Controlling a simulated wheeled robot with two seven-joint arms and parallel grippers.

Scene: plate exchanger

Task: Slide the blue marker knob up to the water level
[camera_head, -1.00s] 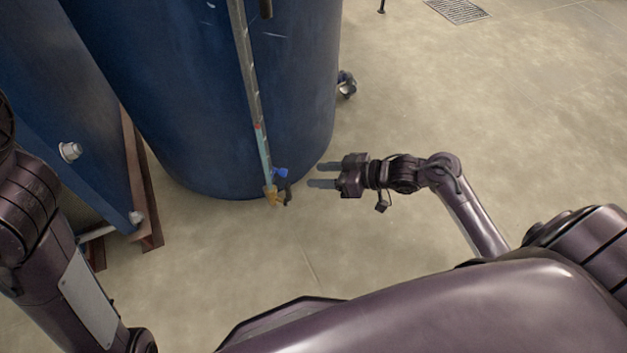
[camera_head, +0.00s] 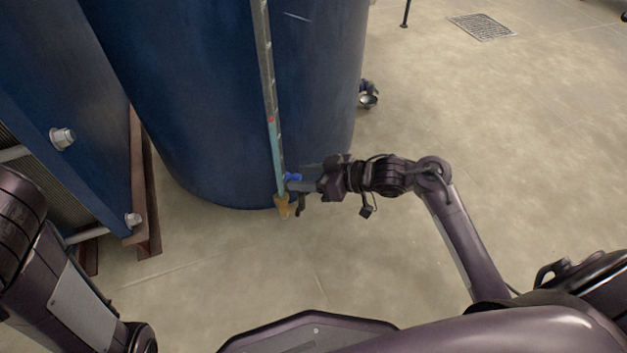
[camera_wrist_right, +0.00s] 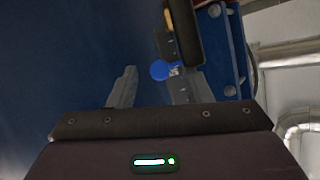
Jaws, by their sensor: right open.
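The blue marker knob (camera_head: 293,177) sits low on the sight gauge (camera_head: 268,90), a thin upright tube on the side of the big blue tank. A light blue column fills the lower part of the tube, with a red mark (camera_head: 271,119) near its top. My right gripper (camera_head: 302,178) is open, its fingers reaching left to the knob. In the right wrist view the knob (camera_wrist_right: 160,70) shows ahead of the gap between the open fingers (camera_wrist_right: 148,88), nearer the right finger. I cannot tell whether they touch. My left arm shows at the left edge; its gripper is out of view.
The blue tank (camera_head: 220,100) stands close behind the gauge. A yellow fitting (camera_head: 283,205) is at the gauge's foot. A blue plate frame with bolts (camera_head: 62,138) stands at left. A small valve (camera_head: 368,95) juts from the tank's right side.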

